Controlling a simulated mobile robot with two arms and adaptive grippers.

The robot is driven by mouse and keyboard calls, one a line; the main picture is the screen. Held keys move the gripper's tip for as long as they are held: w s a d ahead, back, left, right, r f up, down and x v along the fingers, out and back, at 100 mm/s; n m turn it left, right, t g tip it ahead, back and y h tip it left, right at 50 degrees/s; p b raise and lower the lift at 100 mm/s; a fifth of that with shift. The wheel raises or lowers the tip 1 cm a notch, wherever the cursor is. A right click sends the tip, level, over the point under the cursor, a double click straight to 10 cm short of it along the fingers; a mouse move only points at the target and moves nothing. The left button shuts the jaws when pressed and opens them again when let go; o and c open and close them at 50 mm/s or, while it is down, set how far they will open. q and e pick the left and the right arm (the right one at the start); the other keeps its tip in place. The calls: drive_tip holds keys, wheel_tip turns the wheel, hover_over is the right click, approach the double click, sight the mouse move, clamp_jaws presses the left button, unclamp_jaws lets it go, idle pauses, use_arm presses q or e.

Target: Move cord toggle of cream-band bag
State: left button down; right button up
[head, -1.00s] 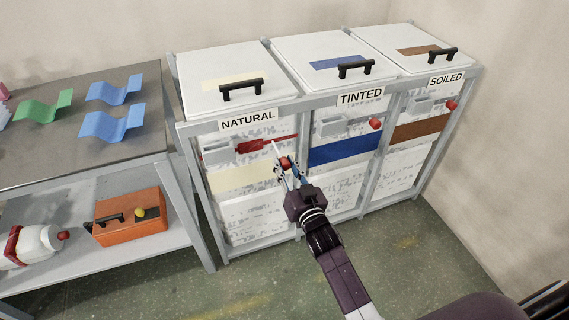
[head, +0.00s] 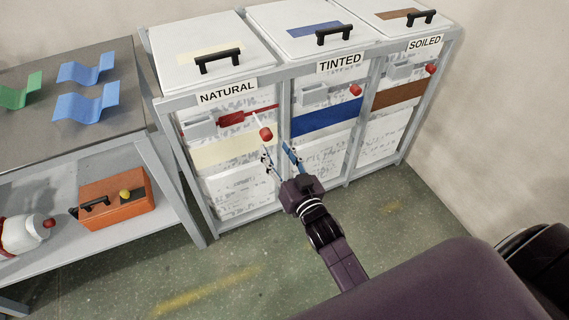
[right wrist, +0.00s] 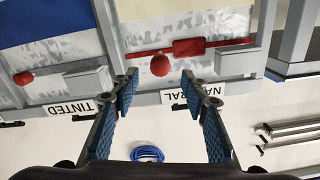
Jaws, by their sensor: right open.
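The cream-band bag (head: 233,149) hangs in the left bay, under the NATURAL label. Its red ball-shaped cord toggle (head: 266,134) sits below and right of a red strip, at the end of a thin pale line. My right gripper (head: 279,153) is open and empty, just below the toggle and apart from it. In the right wrist view, which is upside down, the toggle (right wrist: 160,65) shows beyond the gap between the two blue fingertips (right wrist: 159,82). My left gripper is in neither view now.
A blue-band bag (head: 325,118) and a brown-band bag (head: 398,94) hang to the right, each with a red toggle. Grey frame posts separate the bays. A table (head: 122,117) with wavy sheets stands at left, an orange box (head: 117,202) on its lower shelf.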

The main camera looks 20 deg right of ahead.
drive_tip(key=s, duration=0.5)
drive_tip(key=shift+s+d, duration=0.1)
drive_tip(key=shift+s, duration=0.15)
